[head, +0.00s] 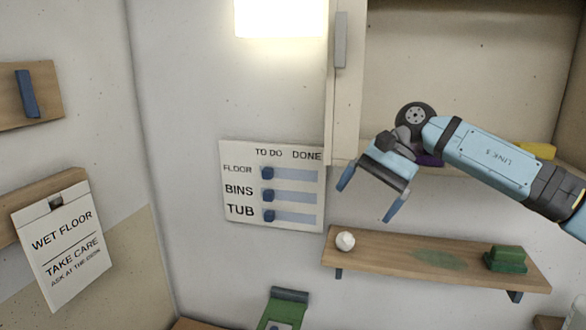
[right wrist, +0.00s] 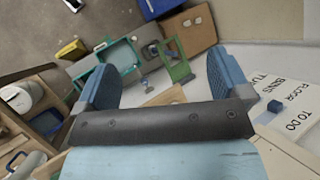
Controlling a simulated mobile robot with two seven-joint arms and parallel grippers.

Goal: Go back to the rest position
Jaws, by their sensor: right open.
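My right gripper (head: 368,194) is open and empty, held in the air in front of the wall. Its light blue arm comes in from the right, passing before the open cabinet. The fingers point down and to the left, between the to-do board (head: 232,205) and the wooden shelf (head: 390,256). In the right wrist view the two blue ribbed fingers of the gripper (right wrist: 163,80) stand wide apart with nothing between their pads. My left gripper is in neither view.
A white ball (head: 345,241) and a green block (head: 506,259) sit on the shelf. The open cabinet (head: 450,50) holds a yellow item (head: 538,150) and a purple one, partly hidden by my arm. A wet floor sign (head: 62,245) hangs left. A green frame (right wrist: 178,62) shows below the gripper.

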